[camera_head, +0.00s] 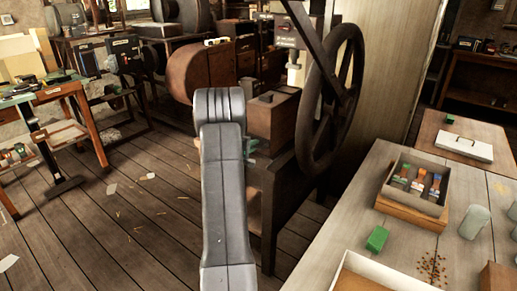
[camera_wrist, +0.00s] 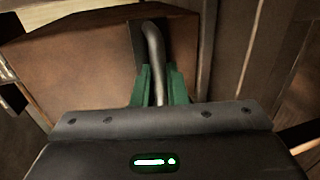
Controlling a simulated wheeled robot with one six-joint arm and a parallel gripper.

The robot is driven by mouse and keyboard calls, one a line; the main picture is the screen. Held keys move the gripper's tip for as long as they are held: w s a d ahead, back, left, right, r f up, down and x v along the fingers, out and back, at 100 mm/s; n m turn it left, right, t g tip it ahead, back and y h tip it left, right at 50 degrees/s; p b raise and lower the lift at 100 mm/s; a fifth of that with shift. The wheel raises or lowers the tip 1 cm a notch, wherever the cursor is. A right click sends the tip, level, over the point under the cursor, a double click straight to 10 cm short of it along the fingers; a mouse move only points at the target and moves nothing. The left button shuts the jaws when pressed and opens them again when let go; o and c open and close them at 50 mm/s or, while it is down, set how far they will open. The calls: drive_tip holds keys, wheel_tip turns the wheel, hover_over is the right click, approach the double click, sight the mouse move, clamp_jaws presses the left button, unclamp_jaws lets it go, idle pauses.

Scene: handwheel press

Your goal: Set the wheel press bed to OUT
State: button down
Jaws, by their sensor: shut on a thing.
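The wheel press stands in the middle of the head view, with a large dark handwheel (camera_head: 318,118) on its right side. Its bed looks like a brown block (camera_head: 283,122) low on the press, below the pressing head (camera_head: 294,62). In the wrist view the brown block (camera_wrist: 75,60) fills the left, with a curved metal handle (camera_wrist: 153,45) in front of a dark plate. My gripper's green fingers (camera_wrist: 160,88) are shut on this handle, one on each side. In the head view my gripper (camera_head: 251,146) is mostly hidden behind my grey arm, beside the press. I cannot read any OUT mark.
A pale table (camera_head: 345,220) at the right holds a tray of small coloured items (camera_head: 440,208), a green block (camera_head: 377,239) and pale jars. A wooden-legged bench (camera_head: 75,95) stands at the left. The plank floor between is mostly clear, with scattered scraps.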

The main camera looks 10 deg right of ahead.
drive_tip(key=f+b+v, duration=0.2)
drive_tip(key=b+v, duration=0.4)
drive_tip(key=v, duration=0.5)
drive_tip(key=f+b+v, duration=0.2)
drive_tip(key=b+v, duration=0.5)
drive_tip(key=v, duration=0.4)
drive_tip(key=shift+s+a+f, duration=0.5)
drive_tip(key=shift+s+a, duration=0.1)
drive_tip(key=c, duration=1.5)
unclamp_jaws()
drive_tip(key=shift+s+a+r, duration=0.1)
drive_tip(key=shift+a, duration=0.1)
drive_tip(key=shift+c, duration=0.2)
drive_tip(key=p+v, duration=0.1)
drive_tip(key=v, duration=1.3)
drive_tip(key=shift+p, duration=0.3)
drive_tip(key=shift+d, duration=0.1)
drive_tip(key=b+x, duration=0.1)
drive_tip(key=x, duration=1.3)
